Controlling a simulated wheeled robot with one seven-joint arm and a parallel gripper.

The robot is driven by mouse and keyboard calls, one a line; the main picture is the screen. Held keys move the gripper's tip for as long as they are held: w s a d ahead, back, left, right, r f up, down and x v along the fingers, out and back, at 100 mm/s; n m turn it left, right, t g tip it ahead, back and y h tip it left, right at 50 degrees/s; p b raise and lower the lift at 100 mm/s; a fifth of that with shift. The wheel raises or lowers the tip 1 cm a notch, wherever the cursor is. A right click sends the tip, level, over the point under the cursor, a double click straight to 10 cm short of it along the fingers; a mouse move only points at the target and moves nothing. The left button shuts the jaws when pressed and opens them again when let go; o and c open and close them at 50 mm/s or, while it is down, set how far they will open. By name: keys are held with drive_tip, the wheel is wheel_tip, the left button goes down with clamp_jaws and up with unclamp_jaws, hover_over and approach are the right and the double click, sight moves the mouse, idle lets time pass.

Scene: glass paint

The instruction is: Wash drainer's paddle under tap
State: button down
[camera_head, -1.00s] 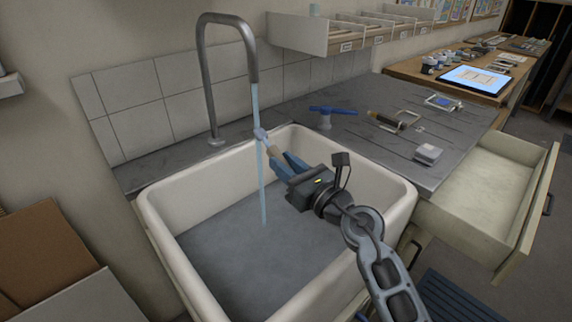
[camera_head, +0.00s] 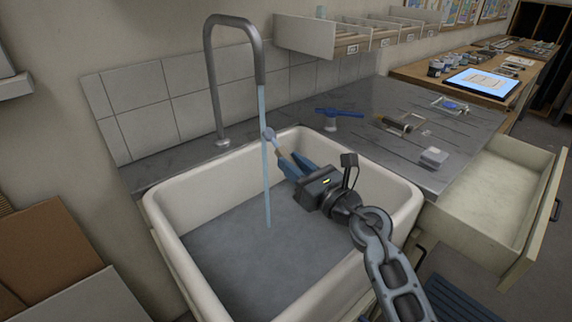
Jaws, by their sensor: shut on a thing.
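The tap (camera_head: 212,80) arches over the white sink (camera_head: 160,228), and a pale blue stream of water (camera_head: 265,190) falls from its spout into the basin. My gripper (camera_head: 287,162) is shut on the handle of the paddle (camera_head: 269,134), above the sink near its back wall. The paddle's small pale grey-blue head points up and left and is at the stream. I cannot tell whether the water strikes its face or passes just in front of it. The fingers partly hide the handle.
A dark counter (camera_head: 390,150) to the right of the sink holds a blue-handled tool (camera_head: 338,113), a wooden-handled tool (camera_head: 392,122) and a small light block (camera_head: 433,157). An open drawer (camera_head: 490,195) juts out at the right. Cardboard boxes (camera_head: 45,240) stand at the left.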

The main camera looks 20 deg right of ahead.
drive_tip(key=shift+s+a, duration=0.15)
drive_tip(key=shift+a, duration=0.3)
drive_tip(key=shift+d, duration=0.2)
drive_tip(key=shift+w+d, duration=0.25)
drive_tip(key=shift+d, duration=0.15)
drive_tip(key=d+v, duration=0.1)
drive_tip(key=v, duration=0.7)
drive_tip(key=shift+r+p, duration=0.35)
drive_tip(key=shift+r, duration=0.05)
drive_tip(key=shift+w, duration=0.1)
idle(1.3)
drive_tip(key=s+d+r+p, duration=0.1)
drive_tip(key=s+r+p, duration=0.2)
drive_tip(key=s+r, duration=0.1)
drive_tip(key=shift+s+d+p, duration=0.25)
drive_tip(key=shift+d+p, duration=0.15)
